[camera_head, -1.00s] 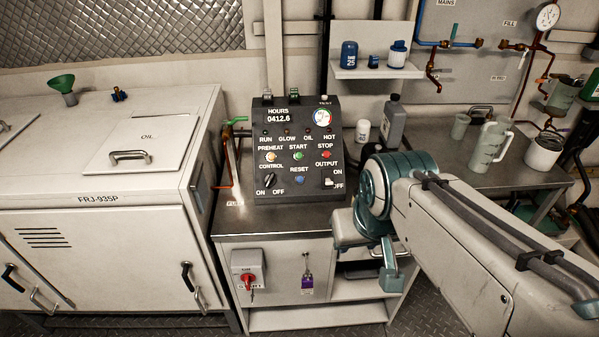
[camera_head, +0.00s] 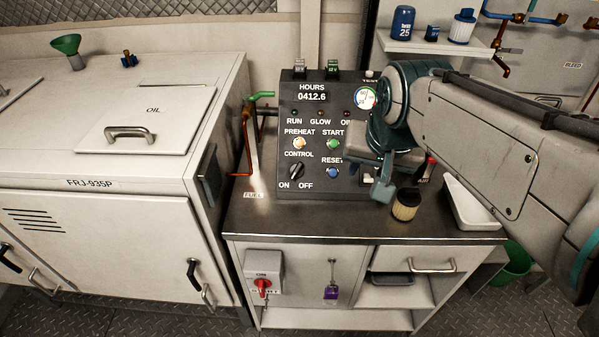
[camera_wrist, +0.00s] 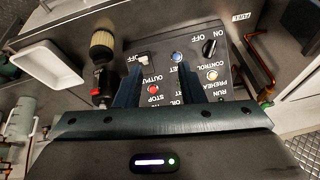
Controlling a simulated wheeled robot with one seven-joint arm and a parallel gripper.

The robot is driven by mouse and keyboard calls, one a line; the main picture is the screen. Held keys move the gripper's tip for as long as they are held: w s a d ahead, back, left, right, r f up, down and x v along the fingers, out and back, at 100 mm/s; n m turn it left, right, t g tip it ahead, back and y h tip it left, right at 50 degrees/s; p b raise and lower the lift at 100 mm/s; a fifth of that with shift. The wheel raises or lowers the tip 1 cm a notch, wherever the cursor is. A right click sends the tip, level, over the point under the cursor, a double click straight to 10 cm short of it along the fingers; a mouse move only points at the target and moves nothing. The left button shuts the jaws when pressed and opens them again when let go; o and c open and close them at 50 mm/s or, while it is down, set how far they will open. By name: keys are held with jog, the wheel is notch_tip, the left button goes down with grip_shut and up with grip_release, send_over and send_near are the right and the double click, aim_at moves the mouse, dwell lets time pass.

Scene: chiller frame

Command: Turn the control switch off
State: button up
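The control switch (camera_head: 297,171) is a black rotary knob at the lower left of the dark control panel (camera_head: 315,107), under the CONTROL label and above ON and OFF. Its grip is slanted; I cannot tell which label it points to. It also shows, upside down, in the wrist view (camera_wrist: 210,47), clear of the fingers. My gripper (camera_wrist: 160,68) has its two dark blue fingers apart, with nothing between them, in front of the panel near the output switch and reset button. In the head view my gripper (camera_head: 381,178) hides the panel's right part.
A tan-and-black filter (camera_head: 406,204) and a white tray (camera_head: 470,210) are on the bench right of the panel. A green-handled valve with copper pipe (camera_head: 247,140) stands left of the panel. The bench front below the knob is clear.

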aim_at(297, 170)
jog(key=w+a+f+m+t+y+b, duration=0.1)
jog(key=w+a+f+m+b, duration=0.4)
jog(key=w+a+b, duration=0.65)
jog(key=shift+n, duration=0.7)
jog(key=x, duration=0.9)
jog(key=b+x, duration=0.1)
jog(key=x, duration=0.4)
jog(key=shift+d+f, duration=0.25)
jog(key=shift+f, duration=0.15)
grip_shut()
